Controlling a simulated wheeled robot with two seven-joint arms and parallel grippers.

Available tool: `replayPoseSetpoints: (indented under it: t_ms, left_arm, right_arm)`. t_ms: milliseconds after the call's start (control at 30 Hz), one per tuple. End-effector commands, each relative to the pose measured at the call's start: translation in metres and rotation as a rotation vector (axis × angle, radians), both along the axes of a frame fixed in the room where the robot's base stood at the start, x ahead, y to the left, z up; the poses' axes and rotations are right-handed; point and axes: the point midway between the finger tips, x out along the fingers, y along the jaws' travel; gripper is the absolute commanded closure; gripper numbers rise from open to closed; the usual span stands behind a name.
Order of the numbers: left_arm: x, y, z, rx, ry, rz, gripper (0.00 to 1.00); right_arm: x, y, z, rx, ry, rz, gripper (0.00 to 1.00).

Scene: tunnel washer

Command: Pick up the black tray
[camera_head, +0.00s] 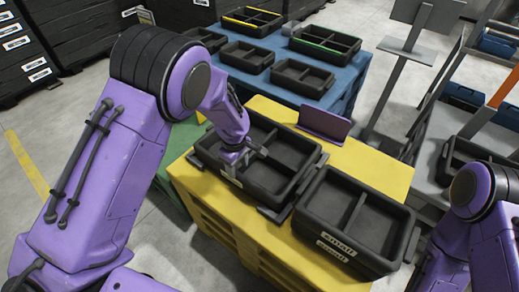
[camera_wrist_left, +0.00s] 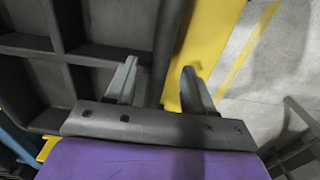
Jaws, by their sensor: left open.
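A black tray (camera_head: 282,150) with divided compartments lies on a yellow pallet (camera_head: 377,165). My left gripper (camera_head: 243,164) is at this tray, over its near-left side, with its jaws apart. In the left wrist view the gripper (camera_wrist_left: 160,68) has one finger over the dark tray (camera_wrist_left: 100,58) and the other over the yellow surface (camera_wrist_left: 212,30), with the tray's edge between them. Contact cannot be told. A second black tray (camera_head: 324,222), with a white label on its front, stands beside it to the right. My right arm shows at the right edge, but its gripper does not show.
A purple upright panel (camera_head: 324,124) stands behind the trays. A blue pallet (camera_head: 345,80) with several black trays is at the back. Dark labelled crates (camera_head: 85,30) stand at the upper left. A grey stand (camera_head: 405,50) and a grey table (camera_head: 428,170) are at right.

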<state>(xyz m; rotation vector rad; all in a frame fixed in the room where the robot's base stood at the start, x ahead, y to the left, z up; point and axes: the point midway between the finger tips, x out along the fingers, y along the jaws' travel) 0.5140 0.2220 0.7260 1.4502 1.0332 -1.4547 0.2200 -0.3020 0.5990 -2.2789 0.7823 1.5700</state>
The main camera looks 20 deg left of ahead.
Motion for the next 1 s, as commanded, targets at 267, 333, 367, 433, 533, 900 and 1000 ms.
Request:
replayPoseSetpoints:
  t_ms: [267,333,367,433,533,900,1000]
  left_arm:
    - [-0.001,0.0,-0.04,0.0,0.002,0.0,0.47]
    - [-0.002,0.0,-0.054,0.0,0.003,0.0,0.47]
    - [-0.002,0.0,-0.059,0.0,0.003,0.001,0.47]
    - [-0.001,0.0,-0.071,0.0,0.001,0.0,0.47]
    - [-0.001,0.0,-0.079,0.001,-0.001,0.0,0.47]
    - [-0.001,0.0,-0.08,0.0,-0.002,0.0,1.0]
    - [0.0,0.0,-0.079,0.001,-0.004,0.0,1.0]
  right_arm:
    - [0.0,0.0,0.001,0.001,0.001,0.0,0.57]
    - [0.0,0.0,0.003,0.001,0.001,0.0,0.57]
    - [0.0,0.0,0.004,0.001,0.001,0.0,0.57]
    - [0.0,0.0,0.003,0.001,0.001,0.0,0.57]
    - [0.0,0.0,0.003,0.001,0.001,0.0,0.57]
    - [0.0,0.0,0.003,0.0,0.0,0.0,0.57]
    - [0.0,0.0,0.003,0.0,0.0,0.0,0.57]
